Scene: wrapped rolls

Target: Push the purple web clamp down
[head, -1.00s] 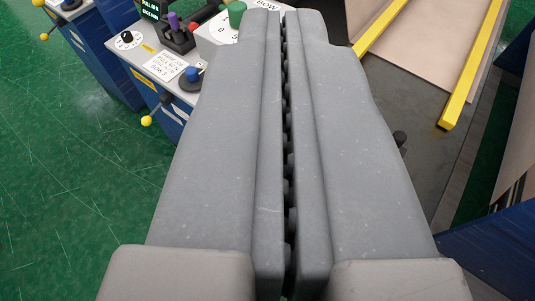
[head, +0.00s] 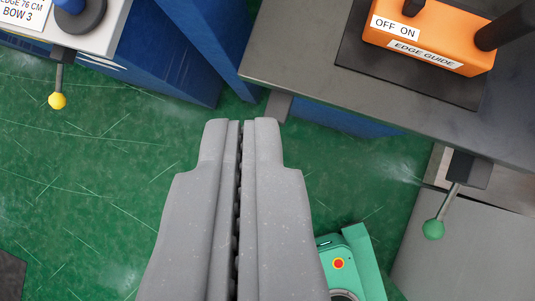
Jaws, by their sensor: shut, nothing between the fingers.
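My gripper (head: 242,124) is shut and empty, its two grey fingers pressed together and pointing up the picture over the green floor. No purple clamp shows in the head view at this moment. The gripper's tips are below and left of a dark grey table edge, apart from it in the picture.
An orange EDGE GUIDE box (head: 428,38) with an OFF ON label sits on the grey table (head: 300,60). A green-knobbed lever (head: 433,229) hangs below it. A yellow-knobbed lever (head: 57,100) juts from a panel (head: 98,40) at upper left. A teal device (head: 362,262) stands lower right.

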